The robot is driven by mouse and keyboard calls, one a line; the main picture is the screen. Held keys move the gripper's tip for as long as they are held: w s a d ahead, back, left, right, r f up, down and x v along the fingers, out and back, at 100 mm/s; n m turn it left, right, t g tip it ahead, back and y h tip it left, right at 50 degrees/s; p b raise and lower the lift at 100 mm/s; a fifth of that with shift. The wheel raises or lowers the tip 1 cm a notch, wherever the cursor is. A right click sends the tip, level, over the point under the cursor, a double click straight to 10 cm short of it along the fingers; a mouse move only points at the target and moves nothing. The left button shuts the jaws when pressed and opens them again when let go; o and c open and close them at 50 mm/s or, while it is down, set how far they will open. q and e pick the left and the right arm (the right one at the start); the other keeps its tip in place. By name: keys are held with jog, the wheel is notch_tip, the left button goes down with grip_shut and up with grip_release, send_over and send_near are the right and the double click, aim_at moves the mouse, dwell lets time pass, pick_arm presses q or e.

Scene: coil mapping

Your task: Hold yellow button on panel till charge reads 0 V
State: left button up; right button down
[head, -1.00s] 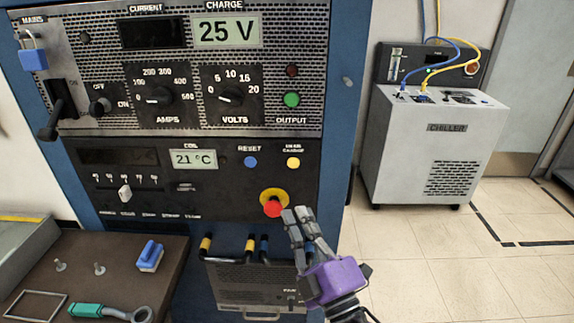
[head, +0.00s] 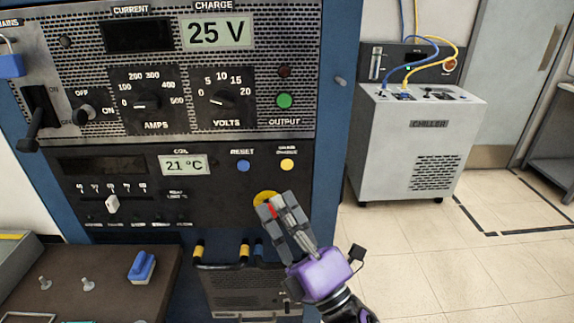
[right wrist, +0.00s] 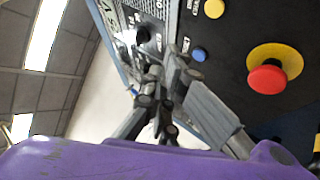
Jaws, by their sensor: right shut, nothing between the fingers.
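The yellow button (head: 287,165) sits on the black lower panel, right of the blue reset button (head: 243,166). The charge display (head: 217,33) reads 25 V. My right gripper (head: 270,203) is shut and empty, below the yellow button and in front of the red emergency knob with its yellow collar, hiding most of it in the head view. In the right wrist view, the yellow button (right wrist: 214,8) shows at the top, apart from the fingers (right wrist: 178,62). The red knob (right wrist: 267,79) is right of the fingers there. My left gripper is not in view.
A green output button (head: 284,100) and a volts dial (head: 222,99) are above.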

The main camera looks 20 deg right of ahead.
jog(key=shift+w+d, duration=0.35)
jog(key=shift+w, duration=0.9)
jog(key=shift+w+d, duration=0.4)
jog(key=shift+w, duration=0.9)
jog(key=shift+w+d, duration=0.35)
jog(key=shift+w, duration=0.9)
jog(key=shift+w+d+b, duration=0.15)
jog(key=shift+w+b, duration=0.15)
jog(key=shift+w, duration=0.1)
jog(key=shift+w+d, duration=0.1)
jog(key=shift+w, duration=0.25)
dwell(2.4)
jog(key=shift+s+a, duration=0.25)
jog(key=shift+s, duration=0.5)
jog(key=shift+s+a+p, duration=0.1)
jog(key=shift+s+a, duration=0.15)
jog(key=shift+s, duration=0.55)
jog(key=shift+s+a+p, duration=0.1)
jog(key=shift+s+a, duration=0.1)
jog(key=shift+s, duration=0.65)
jog(key=shift+s+a+p, duration=0.1)
jog(key=shift+s+a, duration=0.15)
jog(key=shift+s, duration=0.55)
